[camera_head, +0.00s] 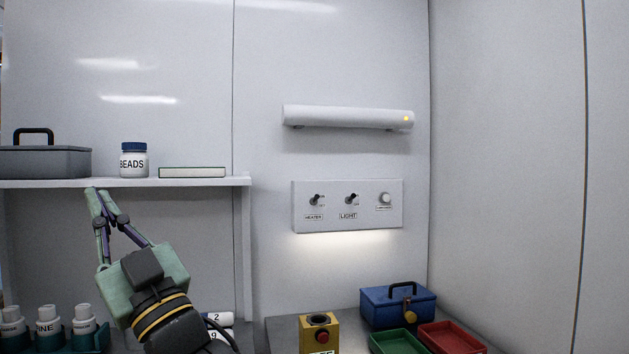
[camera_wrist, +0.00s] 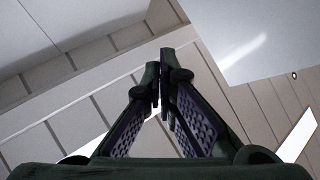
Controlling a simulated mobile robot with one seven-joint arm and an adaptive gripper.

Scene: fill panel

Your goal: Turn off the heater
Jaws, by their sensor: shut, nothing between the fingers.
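A white switch panel (camera_head: 347,219) is on the back wall in the head view. Its left toggle switch, the heater switch (camera_head: 316,200), has a label reading HEATER below it. My gripper (camera_head: 95,190) is shut and empty at the shelf's front edge, well left of the panel. In the wrist view its fingertips (camera_wrist: 160,75) meet, pointing upward. The panel does not show there.
A shelf (camera_head: 215,182) with a grey toolbox (camera_head: 45,161), a beads jar (camera_head: 133,161) and a flat white box (camera_head: 192,173) is at the left. Below right are a yellow button box (camera_head: 319,338), blue toolbox (camera_head: 398,306) and green and red trays. Space before the panel looks clear.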

